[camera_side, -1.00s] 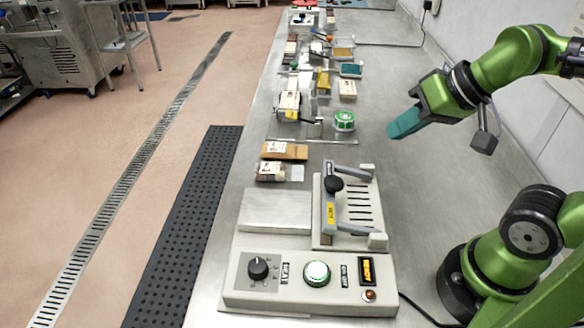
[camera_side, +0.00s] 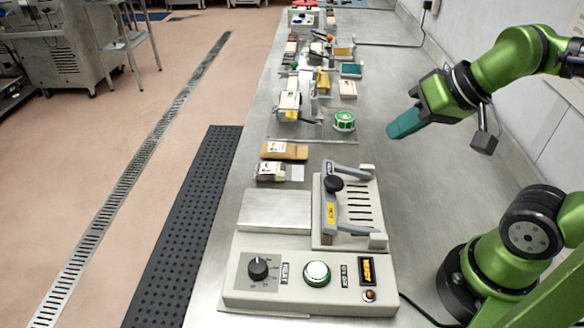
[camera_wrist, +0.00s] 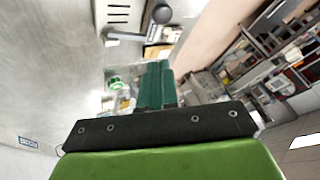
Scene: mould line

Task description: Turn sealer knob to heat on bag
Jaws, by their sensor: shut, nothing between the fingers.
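The sealer (camera_side: 300,271) is a pale box on the steel bench's near end in the side view. Its black knob (camera_side: 258,268) sits at the left of the front panel, on a grey dial plate with markings too small to read. My gripper (camera_side: 391,132), with teal fingers, is shut and empty in the air, right of and behind the sealer. Its fingers also show in the wrist view (camera_wrist: 155,85).
The sealer's hinged arm with a black ball handle (camera_side: 333,184) stands over a slotted plate. A brown packet (camera_side: 284,151), a green round tin (camera_side: 344,121) and several small items stand farther back. A wall runs along the right.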

